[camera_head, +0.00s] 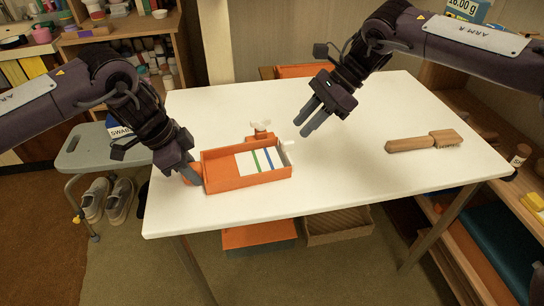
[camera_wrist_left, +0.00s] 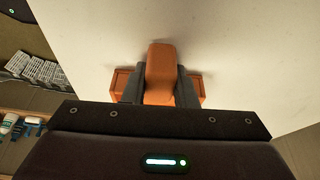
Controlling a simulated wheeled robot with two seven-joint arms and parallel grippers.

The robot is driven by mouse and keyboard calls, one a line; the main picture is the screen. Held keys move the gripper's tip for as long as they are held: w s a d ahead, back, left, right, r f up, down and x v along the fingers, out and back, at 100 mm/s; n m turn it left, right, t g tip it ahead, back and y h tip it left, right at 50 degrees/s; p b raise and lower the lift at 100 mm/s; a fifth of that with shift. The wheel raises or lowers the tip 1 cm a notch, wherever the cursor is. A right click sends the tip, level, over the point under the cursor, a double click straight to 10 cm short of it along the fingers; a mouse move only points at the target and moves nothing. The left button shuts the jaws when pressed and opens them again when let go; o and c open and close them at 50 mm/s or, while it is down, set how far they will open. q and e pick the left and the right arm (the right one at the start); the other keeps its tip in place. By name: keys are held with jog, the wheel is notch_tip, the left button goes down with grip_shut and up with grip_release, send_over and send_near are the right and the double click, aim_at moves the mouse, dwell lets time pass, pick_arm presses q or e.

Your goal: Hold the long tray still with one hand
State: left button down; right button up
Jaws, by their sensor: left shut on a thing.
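The long orange tray (camera_head: 248,182) lies on the white table, with a white panel bearing green and blue stripes inside it. My left gripper (camera_head: 191,176) is at the tray's left end. In the left wrist view the gripper (camera_wrist_left: 160,72) is shut on an orange grip piece at that end, one finger on each side. The tray's wider body (camera_wrist_left: 122,80) shows beyond the fingers, partly hidden by them. My right gripper (camera_head: 311,120) is above the table, right of and behind the tray, with its fingers apart and nothing between them.
A small orange piece with a white knob (camera_head: 261,131) stands just behind the tray. A wooden brush (camera_head: 425,142) lies at the right of the white table (camera_head: 350,185). The table between tray and brush is clear. A grey stool (camera_head: 100,148) stands to the left.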

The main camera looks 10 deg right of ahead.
aim_at(289, 141)
jog(key=shift+x, duration=3.25)
grip_shut()
jog(key=shift+d, duration=0.15)
jog(key=shift+w+d, duration=0.2)
jog(key=shift+d, duration=1.7)
